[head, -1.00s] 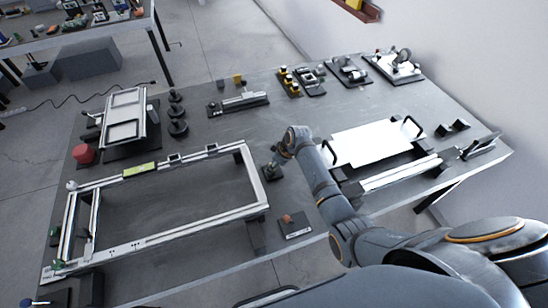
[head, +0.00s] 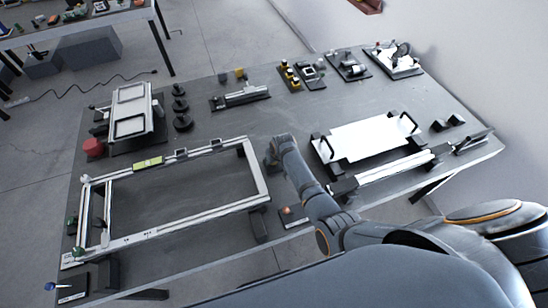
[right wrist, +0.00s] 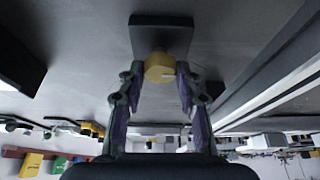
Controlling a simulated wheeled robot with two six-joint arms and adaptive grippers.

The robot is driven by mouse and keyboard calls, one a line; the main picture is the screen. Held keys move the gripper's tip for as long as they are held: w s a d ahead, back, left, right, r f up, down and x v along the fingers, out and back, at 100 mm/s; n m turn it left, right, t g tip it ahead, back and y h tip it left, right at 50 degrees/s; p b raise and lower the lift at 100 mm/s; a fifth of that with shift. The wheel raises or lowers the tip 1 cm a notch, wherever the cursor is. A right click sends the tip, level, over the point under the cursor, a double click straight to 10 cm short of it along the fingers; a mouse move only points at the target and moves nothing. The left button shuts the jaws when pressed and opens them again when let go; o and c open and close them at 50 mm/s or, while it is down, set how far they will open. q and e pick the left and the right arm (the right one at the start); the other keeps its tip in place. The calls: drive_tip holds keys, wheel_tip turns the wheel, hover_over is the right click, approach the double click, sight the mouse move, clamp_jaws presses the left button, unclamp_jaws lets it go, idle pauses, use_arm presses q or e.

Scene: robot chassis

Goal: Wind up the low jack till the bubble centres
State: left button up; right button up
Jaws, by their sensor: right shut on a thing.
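A rectangular metal frame (head: 180,234) lies over the left part of the bench. A yellow-green level (head: 148,163) sits on its far rail; its bubble is too small to read. My right gripper (head: 272,160) is low beside the frame's right end and hides what it holds in the head view. In the right wrist view, its fingers (right wrist: 160,82) are closed around a yellow hexagonal knob (right wrist: 158,68), with a dark block (right wrist: 160,33) directly behind it. Green-topped parts (head: 72,226) stand at the frame's left end. My left gripper is out of view.
An orange-topped part (head: 287,211) is at the front edge, close under my right arm. A white plate with handles (head: 366,138) lies right of the arm. Black round weights (head: 181,106) and a red cylinder (head: 94,147) stand behind the frame. Bare bench lies beyond the gripper.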

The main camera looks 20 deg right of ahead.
idle(0.5)
drive_tip(key=o, duration=1.2)
drive_tip(key=shift+c, duration=0.2)
drive_tip(key=v, duration=1.2)
